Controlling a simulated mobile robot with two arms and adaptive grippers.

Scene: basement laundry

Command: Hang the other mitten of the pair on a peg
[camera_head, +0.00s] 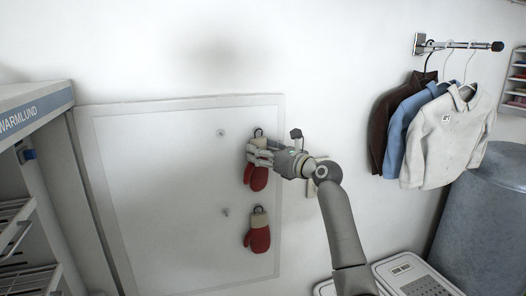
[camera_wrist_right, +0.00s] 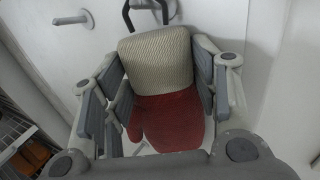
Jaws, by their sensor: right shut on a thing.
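A red mitten with a beige knitted cuff (camera_head: 257,179) is in my right gripper (camera_head: 258,152) at the upper right of the peg board. In the right wrist view, the fingers of the right gripper (camera_wrist_right: 158,95) are on both sides of the mitten's cuff (camera_wrist_right: 157,60), with the red part (camera_wrist_right: 170,122) below. Its dark loop (camera_wrist_right: 146,8) is at a peg (camera_wrist_right: 172,8); I cannot tell whether it is around it. A matching mitten (camera_head: 258,238) hangs below it on the board. My left gripper is not in view.
The white peg board (camera_head: 165,190) has two bare pegs, an upper one (camera_head: 221,132) and a lower one (camera_head: 226,211). A shelf unit (camera_head: 35,115) stands at left. Jackets (camera_head: 445,135) hang on a rail at right, above a grey bin (camera_head: 485,220).

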